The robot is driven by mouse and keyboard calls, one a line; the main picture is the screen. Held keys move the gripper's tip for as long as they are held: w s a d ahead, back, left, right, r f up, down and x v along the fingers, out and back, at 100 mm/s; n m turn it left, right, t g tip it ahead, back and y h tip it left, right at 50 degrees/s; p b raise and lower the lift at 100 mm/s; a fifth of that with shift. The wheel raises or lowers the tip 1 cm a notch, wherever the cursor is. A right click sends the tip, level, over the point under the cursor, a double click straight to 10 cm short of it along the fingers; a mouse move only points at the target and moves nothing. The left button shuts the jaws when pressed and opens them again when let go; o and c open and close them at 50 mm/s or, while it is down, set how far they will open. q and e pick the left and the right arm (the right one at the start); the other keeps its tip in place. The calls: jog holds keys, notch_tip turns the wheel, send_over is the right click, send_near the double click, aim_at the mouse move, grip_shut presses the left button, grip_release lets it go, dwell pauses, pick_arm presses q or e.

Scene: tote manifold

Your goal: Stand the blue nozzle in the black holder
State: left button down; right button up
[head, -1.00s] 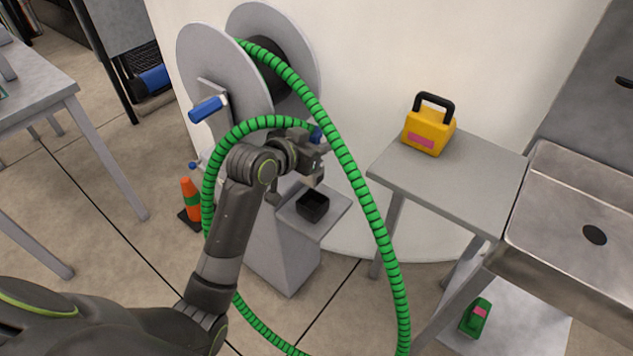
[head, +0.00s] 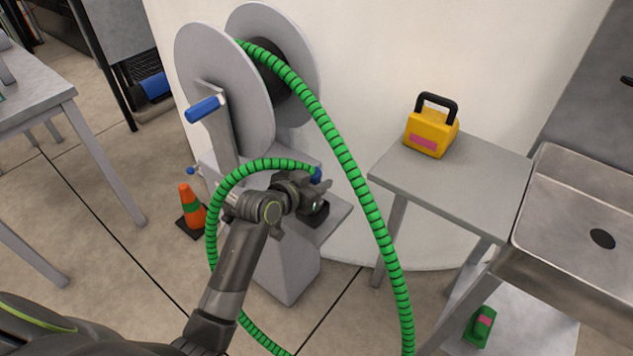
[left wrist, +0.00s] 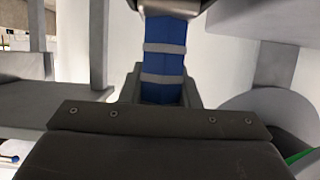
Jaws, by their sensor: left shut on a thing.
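The blue nozzle (head: 318,174) is at the end of the green hose (head: 275,163). My left gripper (head: 316,188) is shut on it, right above the black holder (head: 318,217). In the left wrist view the nozzle (left wrist: 165,40) shows as a blue body with grey bands, between the fingers of the left gripper (left wrist: 163,90). The holder sits on the grey shelf of the reel stand. The gripper hides much of it, and I cannot tell whether the nozzle's lower end is inside it. My right gripper is not in view.
The hose loops from the grey reel (head: 225,90) around my left arm and down to the floor. An orange cone (head: 191,205) stands left of the stand. A side table (head: 455,180) with a yellow box (head: 432,138) and a steel sink (head: 575,215) are at right.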

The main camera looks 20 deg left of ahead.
pick_arm(q)
jog(key=c, duration=1.5)
grip_release()
jog(key=shift+f, duration=0.15)
jog(key=o, duration=0.4)
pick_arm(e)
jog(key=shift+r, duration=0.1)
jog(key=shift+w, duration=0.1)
pick_arm(q)
jog(key=shift+s+a+r, duration=0.1)
jog(key=shift+s+r, duration=0.1)
jog(key=shift+r, duration=0.05)
jog(key=p+v, duration=0.2)
jog(key=v, duration=0.9)
jog(key=shift+s+a+r, duration=0.1)
jog(key=shift+s+r, duration=0.1)
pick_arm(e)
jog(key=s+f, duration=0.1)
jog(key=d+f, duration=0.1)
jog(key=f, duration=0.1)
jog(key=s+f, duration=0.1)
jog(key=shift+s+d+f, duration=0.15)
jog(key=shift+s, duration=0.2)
